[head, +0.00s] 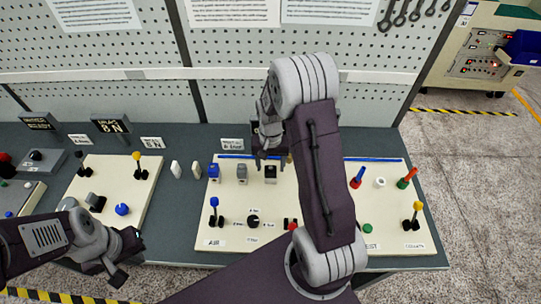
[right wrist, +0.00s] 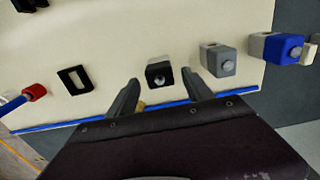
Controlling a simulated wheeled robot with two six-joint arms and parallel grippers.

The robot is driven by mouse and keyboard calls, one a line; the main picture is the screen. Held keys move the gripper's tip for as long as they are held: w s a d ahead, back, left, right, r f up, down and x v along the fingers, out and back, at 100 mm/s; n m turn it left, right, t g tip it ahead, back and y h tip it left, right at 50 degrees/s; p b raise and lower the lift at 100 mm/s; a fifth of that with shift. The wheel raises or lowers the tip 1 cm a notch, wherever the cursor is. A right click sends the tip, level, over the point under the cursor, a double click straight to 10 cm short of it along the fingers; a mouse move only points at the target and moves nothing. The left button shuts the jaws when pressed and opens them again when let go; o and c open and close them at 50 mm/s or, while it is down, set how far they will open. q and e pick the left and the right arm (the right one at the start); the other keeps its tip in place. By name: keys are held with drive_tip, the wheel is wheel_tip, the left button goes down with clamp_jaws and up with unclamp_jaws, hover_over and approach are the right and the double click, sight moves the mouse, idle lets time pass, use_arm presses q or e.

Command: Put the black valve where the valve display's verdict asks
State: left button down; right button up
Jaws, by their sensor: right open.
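The black valve (right wrist: 160,73) is a small black block with a round silver knob. It stands on the cream middle panel (head: 205,245), at the right of a row with a grey valve (head: 242,173) and a blue valve (head: 213,172). The black valve also shows in the head view (head: 271,174). My right gripper (right wrist: 160,93) is open, its fingertips on either side of the black valve's near edge; I cannot tell whether they touch it. My left gripper (head: 128,259) is open and empty at the front left. A dark display behind my right gripper is mostly hidden, its verdict unreadable.
A black square frame (right wrist: 75,78) with a pale opening lies beside the black valve. Displays (head: 110,126) stand at the back left. Levers and knobs crowd the panels. My right arm covers part of the middle panel.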

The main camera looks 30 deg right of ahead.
wheel_tip(320, 180, up, 8)
drive_tip(key=s+a+f+n+t, duration=0.1)
drive_tip(key=s+a+f+n, duration=0.1)
drive_tip(key=s+a+n, duration=0.4)
drive_tip(key=s+a, duration=0.2)
drive_tip(key=s, duration=0.3)
drive_tip(key=shift+s+a, duration=0.35)
drive_tip(key=shift+s, duration=0.05)
